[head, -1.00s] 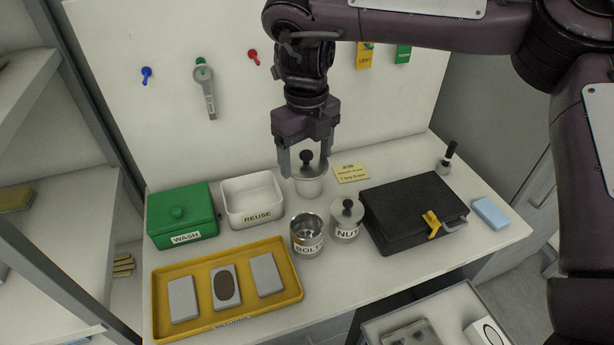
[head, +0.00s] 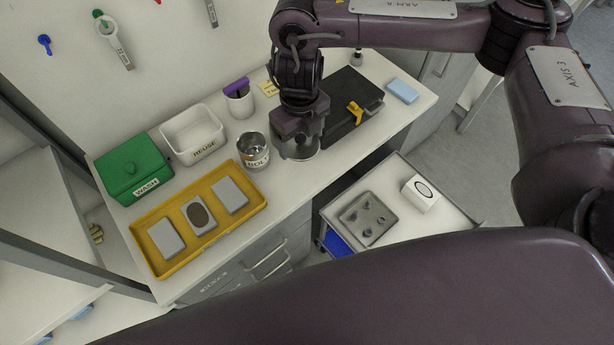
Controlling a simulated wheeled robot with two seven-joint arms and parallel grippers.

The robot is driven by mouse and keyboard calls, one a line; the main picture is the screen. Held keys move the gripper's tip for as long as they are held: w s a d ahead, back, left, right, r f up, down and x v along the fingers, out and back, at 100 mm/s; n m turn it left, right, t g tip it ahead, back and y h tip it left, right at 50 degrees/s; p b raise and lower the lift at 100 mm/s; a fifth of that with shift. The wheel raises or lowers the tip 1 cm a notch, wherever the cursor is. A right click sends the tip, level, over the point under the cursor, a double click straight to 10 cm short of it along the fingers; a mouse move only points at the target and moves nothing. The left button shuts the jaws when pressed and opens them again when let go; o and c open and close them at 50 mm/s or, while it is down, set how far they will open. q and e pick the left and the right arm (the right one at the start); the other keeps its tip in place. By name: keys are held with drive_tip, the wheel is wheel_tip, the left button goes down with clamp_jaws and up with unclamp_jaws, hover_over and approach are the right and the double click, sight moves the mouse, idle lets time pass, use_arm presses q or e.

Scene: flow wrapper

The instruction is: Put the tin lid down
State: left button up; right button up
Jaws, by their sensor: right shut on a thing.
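My right gripper (head: 298,140) points down over the table and is shut on the tin lid (head: 303,154), a round grey metal disc. Its knob is hidden between the fingers. The open BOLT tin (head: 255,158) stands just left of the lid, without a lid on it. The NUT tin is hidden behind the gripper and lid; I cannot tell whether the held lid touches it. My left gripper is not in view.
A yellow tray (head: 143,222) with grey blocks lies at front left. A green WASH box (head: 132,165), a white REUSE bin (head: 205,149) and a white cup (head: 240,105) stand behind. A black case (head: 340,122) is close right of the gripper. A cart (head: 440,215) stands in front.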

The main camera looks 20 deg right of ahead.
drive_tip(key=b, duration=0.3)
hover_over(302, 184)
wheel_tip(302, 184, down, 14)
drive_tip(key=shift+f, duration=0.15)
wheel_tip(302, 184, down, 3)
drive_tip(key=shift+f, duration=0.1)
drive_tip(key=shift+f, duration=0.1)
drive_tip(key=o, duration=1)
drive_tip(key=shift+c, duration=0.2)
